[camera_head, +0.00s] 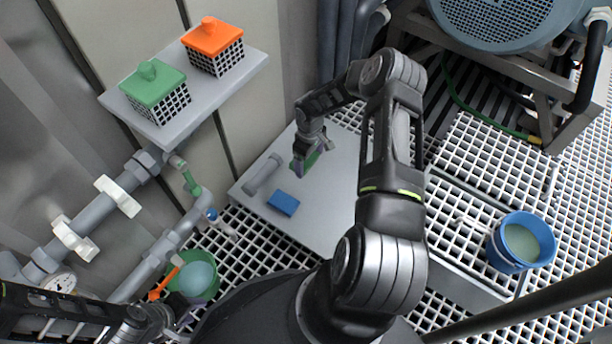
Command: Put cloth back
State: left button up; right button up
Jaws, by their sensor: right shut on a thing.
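My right gripper (306,152) is over the grey platform in the middle. A flat blue piece (283,203), possibly another cloth, lies on the grey platform (325,215), below and left of that gripper. My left gripper (176,313) is at the lower left, beside the green bucket. Its fingers are small and partly hidden, so its opening is unclear.
A grey cylinder (262,174) lies on the platform's left side. A wall shelf (190,112) holds green-lidded (153,84) and orange-lidded (213,46) baskets. A green bucket (214,290) stands lower left near pipes; a blue bucket (502,256) stands right. A motor (495,20) is upper right.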

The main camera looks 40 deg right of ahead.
jog(key=b, duration=0.2)
send_over(309, 181)
notch_tip(309, 181, down, 6)
jog(key=shift+r, duration=0.15)
jog(key=shift+f+b, duration=0.65)
jog(key=shift+f, duration=1.2)
jog(key=shift+f, duration=0.15)
jog(key=o, duration=1.1)
jog(key=shift+c, duration=0.2)
